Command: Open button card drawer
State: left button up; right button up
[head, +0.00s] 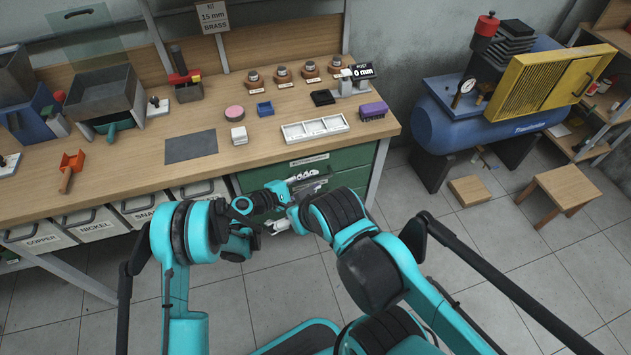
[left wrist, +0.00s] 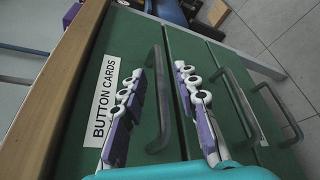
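The button card drawer (left wrist: 75,150) is the green drawer front with a white "BUTTON CARDS" label (left wrist: 105,100), just under the wooden table edge. Its dark bar handle (left wrist: 160,98) lies between the two fingers of my left gripper (left wrist: 160,112), with gaps visible in the left wrist view. The fingers have purple pads and are spread apart. In the head view the drawer label (head: 309,160) shows under the tabletop, and my left gripper (head: 303,180) is in front of the green cabinet. The drawer looks closed.
More green drawers with bar handles (left wrist: 238,103) lie below. The tabletop (head: 330,95) above holds a white tray (head: 315,128), a purple brush-like block (head: 373,111) and several knobs. Grey labelled bins (head: 90,222) are left. A blue compressor (head: 450,120) stands right; the floor between is open.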

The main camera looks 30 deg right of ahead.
pick_arm(q)
jog(key=shift+x, duration=0.85)
grip_shut()
